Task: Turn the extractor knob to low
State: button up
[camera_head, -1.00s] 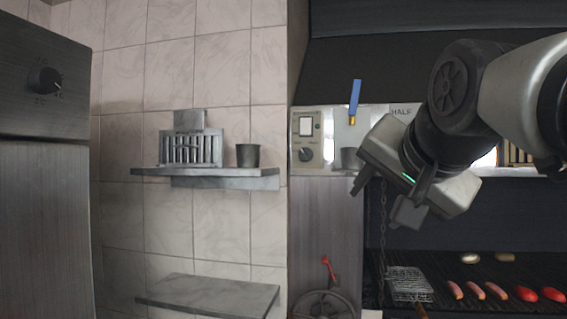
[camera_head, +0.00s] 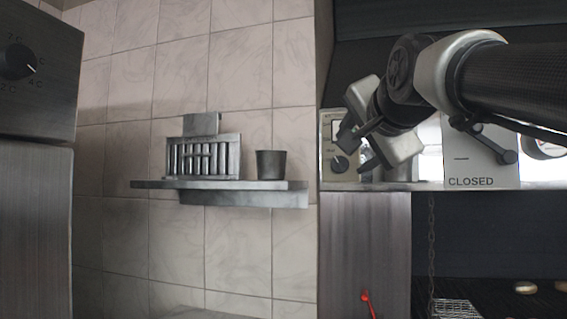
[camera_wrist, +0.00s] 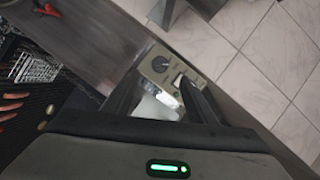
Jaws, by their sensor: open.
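The dark round extractor knob (camera_head: 339,164) sits low on a pale control panel (camera_head: 326,150) at the left end of the hood front. In the wrist view the knob (camera_wrist: 161,64) shows on the panel (camera_wrist: 148,70), beside a rocker switch (camera_wrist: 178,81). Its markings are too small to read. My gripper (camera_head: 364,148) is open just right of the panel and partly covers its right side. In the wrist view my gripper's fingers (camera_wrist: 163,97) straddle the line to the panel, with the knob beyond the tips and apart from them.
A metal cup (camera_head: 271,164) and a slotted rack (camera_head: 203,157) stand on a wall shelf (camera_head: 290,186) at left. A dark lever (camera_head: 490,143) over a CLOSED label is right of my gripper. The grill with food lies lower right. Free space lies before the tiled wall.

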aim_at(340, 164)
jog(key=w, duration=0.3)
jog(key=w+f+p, duration=0.1)
jog(key=w, duration=0.3)
jog(key=w+f, duration=0.1)
jog(key=w, duration=0.3)
jog(key=shift+a, duration=0.15)
jog(key=shift+s, duration=0.1)
jog(key=c, duration=1.1)
